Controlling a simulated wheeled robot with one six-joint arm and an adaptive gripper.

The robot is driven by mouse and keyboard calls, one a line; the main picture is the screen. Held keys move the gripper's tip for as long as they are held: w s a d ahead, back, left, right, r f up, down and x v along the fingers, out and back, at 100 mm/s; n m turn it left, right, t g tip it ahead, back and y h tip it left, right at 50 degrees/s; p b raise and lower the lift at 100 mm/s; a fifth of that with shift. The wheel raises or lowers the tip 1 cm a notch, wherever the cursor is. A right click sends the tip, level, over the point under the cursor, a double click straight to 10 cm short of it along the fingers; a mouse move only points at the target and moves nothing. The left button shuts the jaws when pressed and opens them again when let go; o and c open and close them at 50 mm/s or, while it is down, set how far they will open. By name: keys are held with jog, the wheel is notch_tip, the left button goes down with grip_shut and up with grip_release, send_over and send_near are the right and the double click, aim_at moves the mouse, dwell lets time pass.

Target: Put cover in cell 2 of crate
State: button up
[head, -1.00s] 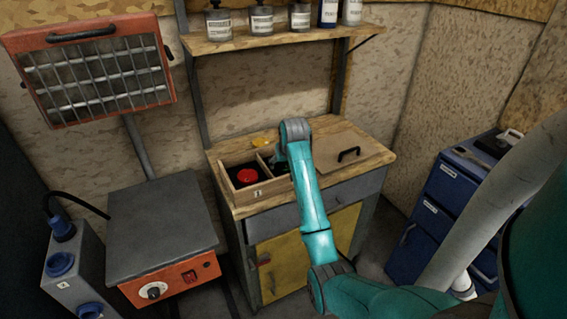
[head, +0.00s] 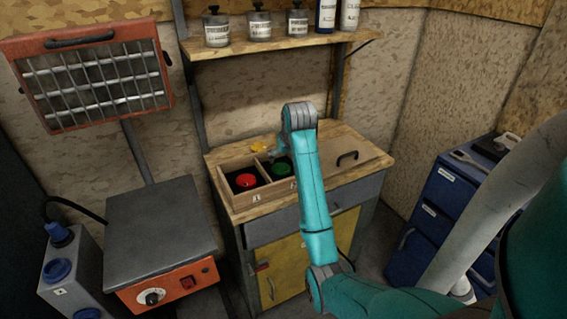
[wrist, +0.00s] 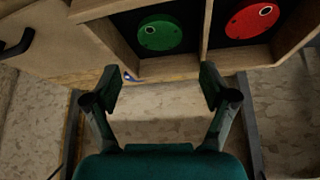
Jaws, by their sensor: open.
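The wooden crate (head: 270,197) stands on the workbench, with a low wall between two open cells. A green round cover (head: 281,169) lies in the right cell, whose number I cannot read clearly. It also shows in the wrist view (wrist: 167,34), lying on the dark cell floor. A red round piece (head: 245,181) lies in the left cell, also seen in the wrist view (wrist: 252,21). My gripper (wrist: 158,88) is open and empty, apart from the green cover. In the head view my arm partly hides it above the crate's back.
A wooden panel with a black handle (head: 347,156) lies right of the open cells. A small yellow object (head: 260,146) is behind the crate. A shelf with bottles (head: 258,25) hangs above. A blue drawer cabinet (head: 432,205) stands at right, a heater (head: 95,75) at left.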

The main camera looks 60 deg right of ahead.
jog(key=shift+v, duration=1.45)
